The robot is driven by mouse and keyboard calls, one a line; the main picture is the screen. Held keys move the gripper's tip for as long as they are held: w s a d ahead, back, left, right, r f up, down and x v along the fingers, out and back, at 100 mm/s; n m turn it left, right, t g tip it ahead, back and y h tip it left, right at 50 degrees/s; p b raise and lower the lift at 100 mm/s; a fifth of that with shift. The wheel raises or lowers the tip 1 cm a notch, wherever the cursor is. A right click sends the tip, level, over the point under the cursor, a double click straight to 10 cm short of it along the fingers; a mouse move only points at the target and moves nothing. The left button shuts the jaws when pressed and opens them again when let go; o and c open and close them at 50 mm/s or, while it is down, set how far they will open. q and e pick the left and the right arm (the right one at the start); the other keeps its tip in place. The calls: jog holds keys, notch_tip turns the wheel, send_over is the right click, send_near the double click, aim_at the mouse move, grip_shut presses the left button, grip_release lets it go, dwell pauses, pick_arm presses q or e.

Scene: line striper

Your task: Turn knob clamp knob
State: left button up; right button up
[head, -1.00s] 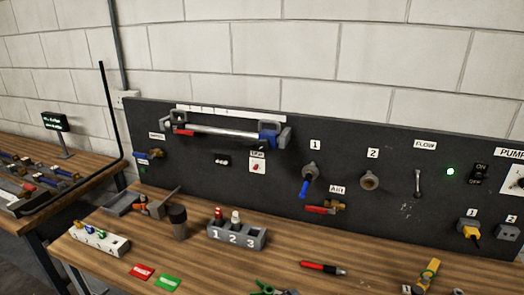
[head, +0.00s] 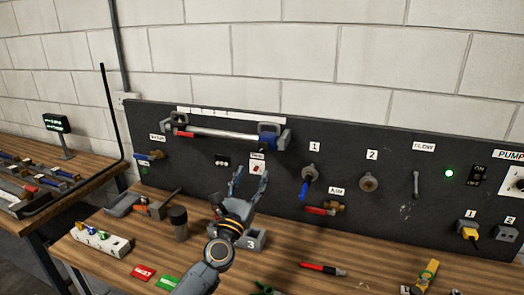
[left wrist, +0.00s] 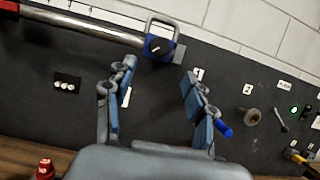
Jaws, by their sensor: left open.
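A metal tube (head: 222,134) is mounted across the upper part of the dark panel. My left gripper (head: 251,174) is open and empty, fingers pointing up, below the clamp in the picture. In the left wrist view its fingertips (left wrist: 159,70) spread on either side below the clamp, apart from it. My right gripper is not in view.
A valve with a blue handle (head: 305,188) and a red-handled air valve (head: 322,210) are on the panel to the right.

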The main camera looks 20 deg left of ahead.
aim_at(263, 150)
pick_arm(q)
jog(key=x, duration=0.9)
jog(key=shift+w+r, duration=0.1)
jog(key=shift+w, duration=0.3)
jog(key=shift+c, duration=0.4)
jog(key=c, duration=1.1)
